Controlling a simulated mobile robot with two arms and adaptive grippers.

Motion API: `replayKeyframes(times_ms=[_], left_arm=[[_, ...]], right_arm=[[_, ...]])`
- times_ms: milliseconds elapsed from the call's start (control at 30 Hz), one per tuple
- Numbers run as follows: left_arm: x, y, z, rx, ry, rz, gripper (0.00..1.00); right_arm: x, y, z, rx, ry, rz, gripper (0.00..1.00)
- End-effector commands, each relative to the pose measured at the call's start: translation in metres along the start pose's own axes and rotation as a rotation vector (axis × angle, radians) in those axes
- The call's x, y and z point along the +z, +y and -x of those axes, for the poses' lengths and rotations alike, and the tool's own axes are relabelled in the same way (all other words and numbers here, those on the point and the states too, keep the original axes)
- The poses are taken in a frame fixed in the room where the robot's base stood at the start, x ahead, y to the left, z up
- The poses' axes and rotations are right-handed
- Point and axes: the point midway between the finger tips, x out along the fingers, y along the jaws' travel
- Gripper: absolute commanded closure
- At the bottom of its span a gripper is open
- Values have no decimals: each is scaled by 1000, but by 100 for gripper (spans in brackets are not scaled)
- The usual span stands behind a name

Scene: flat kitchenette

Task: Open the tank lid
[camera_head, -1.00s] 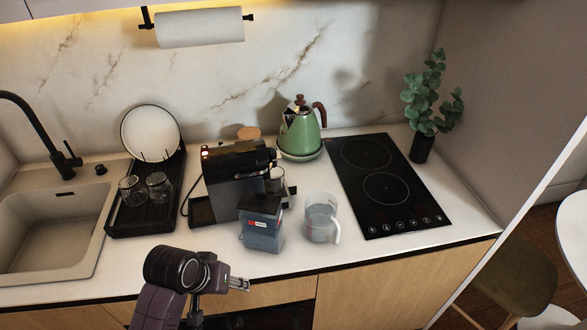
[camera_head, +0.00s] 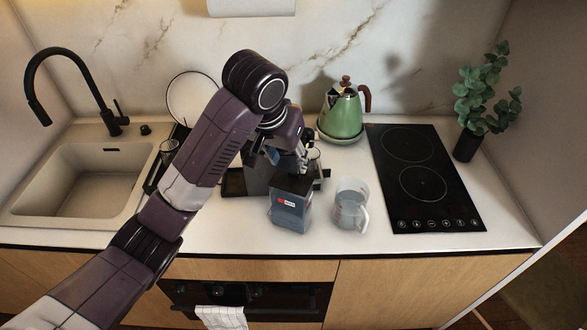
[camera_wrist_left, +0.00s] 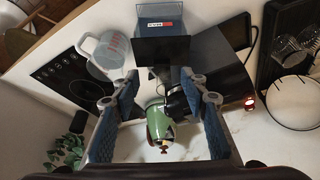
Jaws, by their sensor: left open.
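The tank (camera_head: 290,211) is a translucent blue box with a red-and-white label and a dark, flat lid (camera_head: 293,184). My left gripper (camera_head: 303,168) hangs just above and behind the lid, beside the coffee machine. In the wrist view its two blue-padded fingers (camera_wrist_left: 160,80) are spread and empty; contact with the lid cannot be told. My right gripper is not in view.
A clear measuring jug (camera_head: 351,207) stands close right of the tank. The coffee machine (camera_head: 257,173) is behind it, partly hidden by my left arm. A green kettle (camera_head: 342,118) and black hob (camera_head: 425,180) are farther right. The sink (camera_head: 85,185) is left.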

Motion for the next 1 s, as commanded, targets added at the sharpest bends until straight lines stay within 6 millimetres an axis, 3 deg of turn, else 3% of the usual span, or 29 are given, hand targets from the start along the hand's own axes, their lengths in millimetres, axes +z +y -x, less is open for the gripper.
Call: replayKeyframes(times_ms=[167, 600, 1000], left_arm=[[-5, -1, -1, -10, -5, -1, 59], [-5, -1, -63, -9, -4, -1, 59], [-5, -2, -73, -10, -1, -2, 62]], right_arm=[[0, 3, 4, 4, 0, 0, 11], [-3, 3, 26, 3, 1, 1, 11], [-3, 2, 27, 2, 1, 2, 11]])
